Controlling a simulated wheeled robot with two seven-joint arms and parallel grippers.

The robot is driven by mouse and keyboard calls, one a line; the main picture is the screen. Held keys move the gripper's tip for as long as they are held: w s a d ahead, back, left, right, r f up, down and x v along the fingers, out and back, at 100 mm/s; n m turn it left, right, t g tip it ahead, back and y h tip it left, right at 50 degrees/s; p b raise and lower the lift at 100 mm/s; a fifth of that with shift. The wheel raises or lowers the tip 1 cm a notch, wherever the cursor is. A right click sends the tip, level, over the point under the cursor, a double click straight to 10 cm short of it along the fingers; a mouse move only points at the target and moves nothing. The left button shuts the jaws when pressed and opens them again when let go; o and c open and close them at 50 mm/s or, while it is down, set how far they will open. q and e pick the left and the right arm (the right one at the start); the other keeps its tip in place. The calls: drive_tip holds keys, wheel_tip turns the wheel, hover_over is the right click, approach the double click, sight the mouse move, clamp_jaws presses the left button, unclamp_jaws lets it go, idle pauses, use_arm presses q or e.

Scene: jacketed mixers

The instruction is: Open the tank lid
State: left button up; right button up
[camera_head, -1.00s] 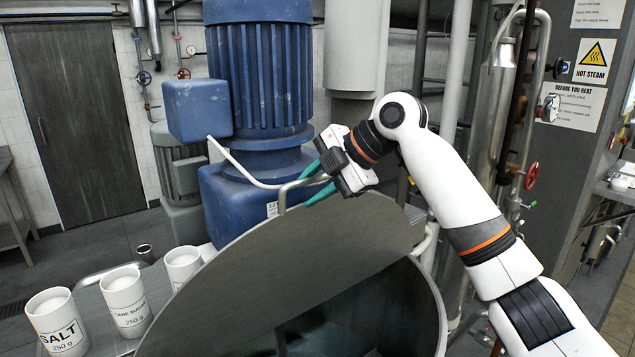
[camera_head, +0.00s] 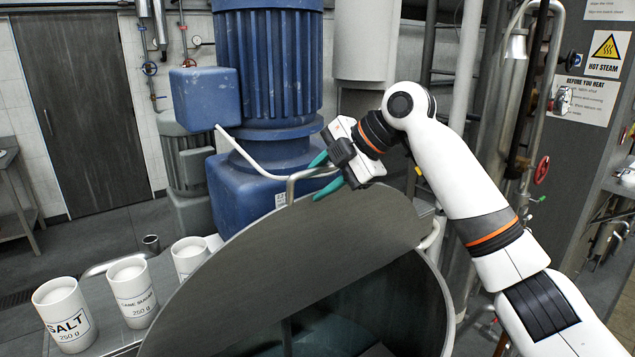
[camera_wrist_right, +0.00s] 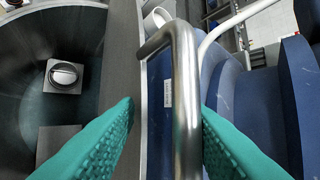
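The tank lid (camera_head: 275,265) is a grey metal plate with a rounded edge. It stands raised on the tank (camera_head: 447,310), and the dark interior shows below it. In the right wrist view the lid (camera_wrist_right: 124,60) appears nearly edge-on, with the tank interior (camera_wrist_right: 40,80) at the left. A bent metal handle (camera_head: 292,184) sits at the lid's upper edge. My right gripper (camera_head: 315,178) is open, its teal fingers on either side of the handle. In the right wrist view the handle (camera_wrist_right: 184,90) lies close to the right finger, with a gap to the left one. My left gripper is not in view.
A blue mixer motor (camera_head: 268,70) stands right behind the lid and handle. White canisters, including one marked SALT (camera_head: 65,318), stand on a ledge left of the tank. Pipes and a red valve wheel (camera_head: 541,170) are at the right.

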drive_tip(key=b+v, duration=0.3)
drive_tip(key=v, duration=0.8)
drive_tip(key=shift+s+d, duration=0.1)
drive_tip(key=shift+d, duration=0.05)
